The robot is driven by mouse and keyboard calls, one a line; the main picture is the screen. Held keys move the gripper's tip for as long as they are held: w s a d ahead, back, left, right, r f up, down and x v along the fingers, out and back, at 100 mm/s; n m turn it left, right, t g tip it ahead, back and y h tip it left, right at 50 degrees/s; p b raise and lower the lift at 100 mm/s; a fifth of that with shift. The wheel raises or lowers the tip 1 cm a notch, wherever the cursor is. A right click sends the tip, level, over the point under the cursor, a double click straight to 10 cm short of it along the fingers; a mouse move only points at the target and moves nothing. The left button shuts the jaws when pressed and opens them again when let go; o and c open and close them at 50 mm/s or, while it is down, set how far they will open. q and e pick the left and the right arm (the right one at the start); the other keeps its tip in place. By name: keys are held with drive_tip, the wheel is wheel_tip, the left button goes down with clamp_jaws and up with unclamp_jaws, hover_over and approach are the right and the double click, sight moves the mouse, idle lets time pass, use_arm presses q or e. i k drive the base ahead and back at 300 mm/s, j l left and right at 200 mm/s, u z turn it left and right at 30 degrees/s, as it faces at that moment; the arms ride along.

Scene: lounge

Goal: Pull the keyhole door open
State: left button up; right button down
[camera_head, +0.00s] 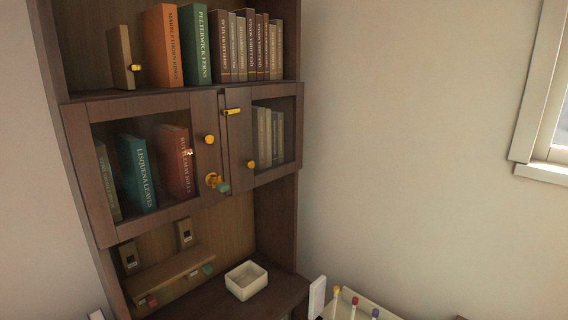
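The cabinet has two glass-fronted doors side by side. The left door (160,221) has a brass knob (210,139) and, below it, a brass keyhole fitting (213,180) with what looks like a key and a small green tag (224,187). The right door (285,174) has a brass latch piece (232,111) near its top left and a brass knob (251,164) lower down. A narrow dark gap runs between the doors. I cannot tell whether the left door is slightly ajar. Neither of my grippers can be made out in the head view.
Books stand on the upper shelf (100,95) and behind the glass. Below are a small ledge (165,274), a white square bowl (246,280) and a tray (376,306) with coloured-top sticks. Bare wall and a window (540,150) lie to the right.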

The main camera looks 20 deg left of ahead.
sight(201, 105)
drive_tip(key=u, duration=1.55)
